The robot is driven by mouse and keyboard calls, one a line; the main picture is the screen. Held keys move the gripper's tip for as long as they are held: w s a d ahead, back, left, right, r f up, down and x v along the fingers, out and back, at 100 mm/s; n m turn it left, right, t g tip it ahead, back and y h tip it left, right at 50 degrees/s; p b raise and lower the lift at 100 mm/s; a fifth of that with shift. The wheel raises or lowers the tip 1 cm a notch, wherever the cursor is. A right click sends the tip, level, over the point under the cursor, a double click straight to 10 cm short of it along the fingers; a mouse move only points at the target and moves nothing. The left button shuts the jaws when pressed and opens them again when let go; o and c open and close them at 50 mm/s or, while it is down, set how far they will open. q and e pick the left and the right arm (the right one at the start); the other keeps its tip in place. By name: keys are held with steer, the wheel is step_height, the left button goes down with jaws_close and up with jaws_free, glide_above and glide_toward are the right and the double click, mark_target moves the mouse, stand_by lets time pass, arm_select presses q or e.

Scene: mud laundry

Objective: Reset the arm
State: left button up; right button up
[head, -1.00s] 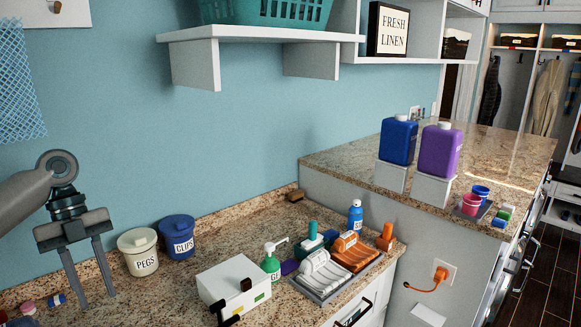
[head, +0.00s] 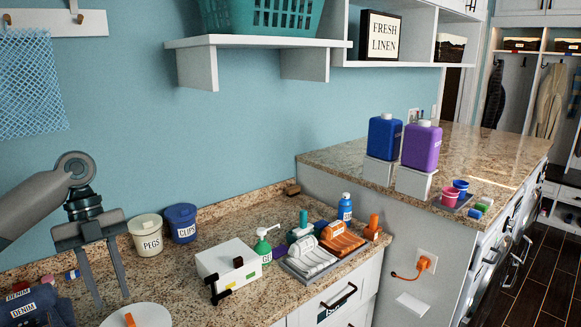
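My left gripper (head: 107,302) shows at the left in the head view, coming in from the left edge. Its two fingers point down and are spread apart, with nothing seen between them. It hangs over the left part of the granite counter (head: 220,305), left of the PEGS canister (head: 146,240). My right gripper is not in the head view. What looks like a dark pair of tips (head: 218,292) by the white box cannot be told for certain.
On the counter stand the CLIPS canister (head: 181,224), a white box (head: 226,262), a green pump bottle (head: 263,250) and a tray of rolled towels (head: 310,265). Folded denim (head: 35,305) and a white disc (head: 140,316) lie at the front left. Blue (head: 384,137) and purple (head: 421,147) jugs stand higher right.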

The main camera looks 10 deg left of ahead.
arm_select(q)
steer(key=s+d+f+n+t+y, duration=0.1)
steer(key=d+f+n, duration=0.1)
steer(key=d+f, duration=0.6)
steer(key=s+d+f+n, duration=0.15)
steer(key=d+f, duration=0.35)
steer(key=f, duration=0.8)
steer(key=s+d+f+n+t+h, duration=0.1)
steer(key=s+d+f+n+t, duration=0.2)
steer(key=s+d+f+n, duration=0.85)
steer(key=s+a+f+n+t+y, duration=0.1)
steer(key=s+a+f+n+y, duration=0.15)
steer(key=s+n, duration=0.35)
steer(key=s+a+f+n+t+y, duration=0.1)
steer(key=s+a+n+t, duration=0.1)
steer(key=s+a+n, duration=0.35)
step_height(320, 180, down, 30)
steer(key=s+d+m+g+b, duration=0.2)
steer(key=s, duration=0.1)
steer(key=s+a+f+g+b, duration=0.1)
steer(key=s+a+f+b, duration=0.1)
steer(key=s+f, duration=1.6)
step_height(320, 180, down, 2)
steer(key=shift+a+f, duration=0.2)
steer(key=shift+a, duration=0.45)
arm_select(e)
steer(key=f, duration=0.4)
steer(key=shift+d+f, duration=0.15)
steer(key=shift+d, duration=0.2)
